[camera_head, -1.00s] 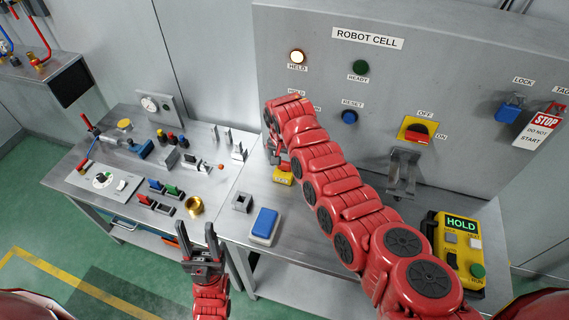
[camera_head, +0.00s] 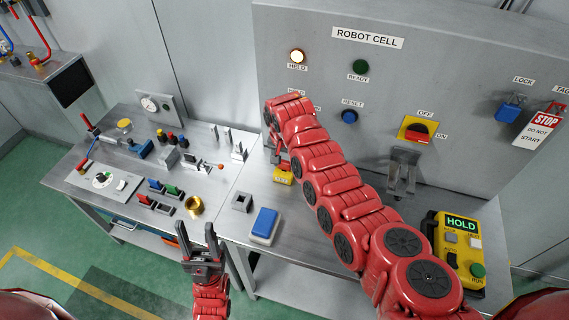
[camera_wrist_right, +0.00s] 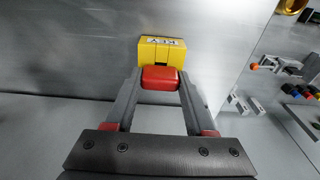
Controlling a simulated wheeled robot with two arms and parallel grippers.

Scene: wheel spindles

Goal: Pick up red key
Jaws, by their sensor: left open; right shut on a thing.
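The red key (camera_wrist_right: 160,78) is between the fingertips of my right gripper (camera_wrist_right: 158,90), which is shut on it. Directly behind the key in the right wrist view is a yellow block labelled KEY (camera_wrist_right: 163,49). I cannot tell whether the key is clear of the block. In the head view the yellow block (camera_head: 283,178) stands on the bench below the panel, and my right arm partly hides the right gripper (camera_head: 279,161). My left gripper (camera_head: 202,232) is open and empty, in front of the bench edge.
A blue-topped block (camera_head: 264,224), a grey square socket (camera_head: 242,202) and a brass ring (camera_head: 194,206) are on the benches. A yellow HOLD pendant (camera_head: 459,251) stands at the right. The ROBOT CELL panel (camera_head: 440,70) rises close behind my right arm.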

